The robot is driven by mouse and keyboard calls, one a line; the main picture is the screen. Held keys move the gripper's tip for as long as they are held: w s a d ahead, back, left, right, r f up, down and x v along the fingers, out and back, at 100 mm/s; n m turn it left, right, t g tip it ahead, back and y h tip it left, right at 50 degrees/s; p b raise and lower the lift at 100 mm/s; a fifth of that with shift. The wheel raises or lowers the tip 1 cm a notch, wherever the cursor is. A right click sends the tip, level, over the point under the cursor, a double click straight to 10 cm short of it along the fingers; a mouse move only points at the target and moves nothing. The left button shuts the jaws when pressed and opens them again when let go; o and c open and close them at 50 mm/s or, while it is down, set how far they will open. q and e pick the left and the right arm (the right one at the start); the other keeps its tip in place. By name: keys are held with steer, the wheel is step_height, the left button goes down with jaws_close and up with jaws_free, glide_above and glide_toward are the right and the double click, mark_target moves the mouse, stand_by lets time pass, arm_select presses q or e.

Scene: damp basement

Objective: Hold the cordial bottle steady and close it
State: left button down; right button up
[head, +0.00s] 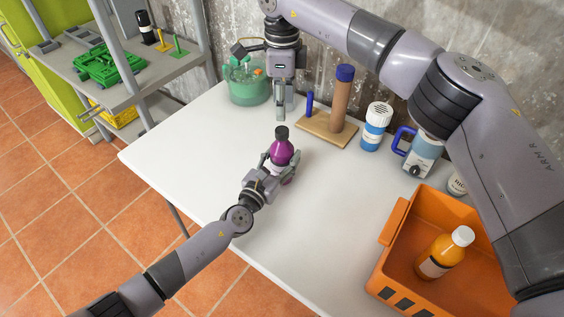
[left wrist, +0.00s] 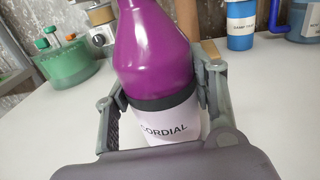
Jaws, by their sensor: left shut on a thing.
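The cordial bottle (head: 281,152) is purple with a white label reading CORDIAL and stands upright on the white table. A dark cap (head: 281,133) sits at its top. My left gripper (head: 280,166) is shut around the bottle's body. In the left wrist view, its fingers lie on both sides of the bottle (left wrist: 155,50), near the dark band above the label; the bottle's top is out of frame. My right gripper (head: 282,116) points down just above and behind the cap, seemingly apart from it. Its fingers are seen nearly edge-on, so their opening is unclear.
Behind stand a green tub (head: 248,86), a wooden board (head: 318,130) with a brown blue-topped post, a blue-and-white container (head: 375,127) and a blue-handled jug (head: 418,158). An orange crate (head: 393,238) holding an orange bottle (head: 440,258) is at front right. The table's left part is clear.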

mark_target(282, 130)
steer(key=n, duration=1.6)
steer(key=shift+f, duration=0.1)
steer(key=shift+f, duration=3.9)
steer(key=shift+c, duration=0.3)
jaws_close()
